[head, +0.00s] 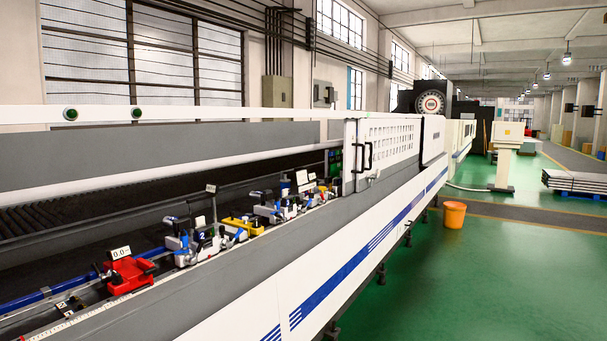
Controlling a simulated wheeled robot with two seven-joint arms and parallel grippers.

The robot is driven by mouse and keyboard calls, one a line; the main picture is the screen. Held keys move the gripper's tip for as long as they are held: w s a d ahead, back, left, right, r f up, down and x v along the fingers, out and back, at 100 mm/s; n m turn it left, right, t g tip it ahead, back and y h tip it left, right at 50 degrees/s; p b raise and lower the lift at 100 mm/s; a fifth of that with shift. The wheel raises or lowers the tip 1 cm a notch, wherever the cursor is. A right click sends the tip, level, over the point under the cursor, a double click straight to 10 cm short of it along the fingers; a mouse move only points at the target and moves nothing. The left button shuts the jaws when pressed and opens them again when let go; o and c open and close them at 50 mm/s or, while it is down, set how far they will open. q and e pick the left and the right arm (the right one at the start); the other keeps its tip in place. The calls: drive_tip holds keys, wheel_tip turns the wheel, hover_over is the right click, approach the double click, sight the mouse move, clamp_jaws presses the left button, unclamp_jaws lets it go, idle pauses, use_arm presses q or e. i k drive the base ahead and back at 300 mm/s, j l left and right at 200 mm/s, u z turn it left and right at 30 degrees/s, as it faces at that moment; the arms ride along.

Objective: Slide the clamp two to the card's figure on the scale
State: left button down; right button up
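Clamp two (183,250), a grey and blue clamp with a white "2" on a blue patch, stands on the machine's bed left of centre. A small white card shows at its top, but its figure is too small to read. A red block (130,277) stands nearer on the same bed, apart from clamp two, with a card (121,253) that seems to read "0.0". A pale scale strip (95,308) runs along the bed's front edge; its figures are too small to read. Neither of my grippers is in view.
A yellow part (243,226) and more blue-grey clamps (268,209) stand farther along the bed. A white slotted guard (388,150) closes off its far part. An orange bucket (454,215) stands on the green floor, which is mostly open at right. A pallet stack (575,181) lies beyond.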

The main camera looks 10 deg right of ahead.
sight(211, 249)
drive_tip(key=i+l+u, duration=0.25)
drive_tip(key=i+l, duration=1.9)
drive_tip(key=i+u, duration=0.1)
drive_tip(key=u, duration=1.2)
